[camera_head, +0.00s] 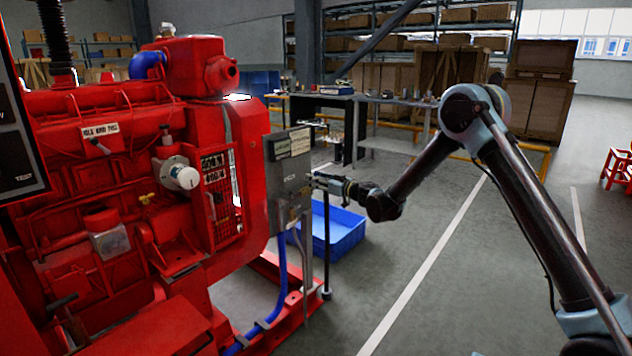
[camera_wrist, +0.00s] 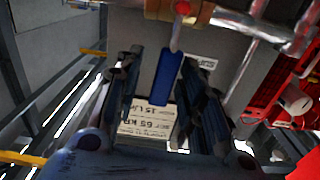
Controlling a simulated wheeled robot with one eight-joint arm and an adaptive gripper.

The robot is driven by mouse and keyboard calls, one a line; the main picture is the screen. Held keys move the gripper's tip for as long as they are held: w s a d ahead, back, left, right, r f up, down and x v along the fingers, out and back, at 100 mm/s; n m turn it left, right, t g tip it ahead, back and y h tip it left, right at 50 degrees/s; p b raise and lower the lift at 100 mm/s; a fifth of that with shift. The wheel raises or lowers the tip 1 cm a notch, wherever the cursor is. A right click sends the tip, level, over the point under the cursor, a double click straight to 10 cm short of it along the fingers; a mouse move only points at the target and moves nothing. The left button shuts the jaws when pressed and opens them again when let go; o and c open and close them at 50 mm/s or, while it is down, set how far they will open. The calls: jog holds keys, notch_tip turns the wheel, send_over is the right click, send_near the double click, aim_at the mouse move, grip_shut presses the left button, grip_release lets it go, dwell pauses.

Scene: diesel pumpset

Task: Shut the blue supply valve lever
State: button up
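The blue supply valve lever (camera_wrist: 166,78) shows in the wrist view as a flat blue handle below a pipe with a brass fitting (camera_wrist: 196,12). My gripper (camera_wrist: 168,60) is open, with one dark finger on each side of the lever. I see gaps between the lever and both fingers; I cannot tell how deep the lever sits between them. In the head view my gripper (camera_head: 316,182) is at the right side of the grey panel (camera_head: 288,165) on the red engine. The lever is too small or hidden to make out there.
The red engine (camera_head: 120,150) fills the left. A blue crate (camera_head: 340,232) lies on the floor behind a thin dark post (camera_head: 326,250). In the wrist view, a label plate (camera_wrist: 150,118) lies behind the lever and metal pipes run along the top.

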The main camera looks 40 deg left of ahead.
jog(key=d, duration=1.2)
jog(key=shift+s, duration=0.4)
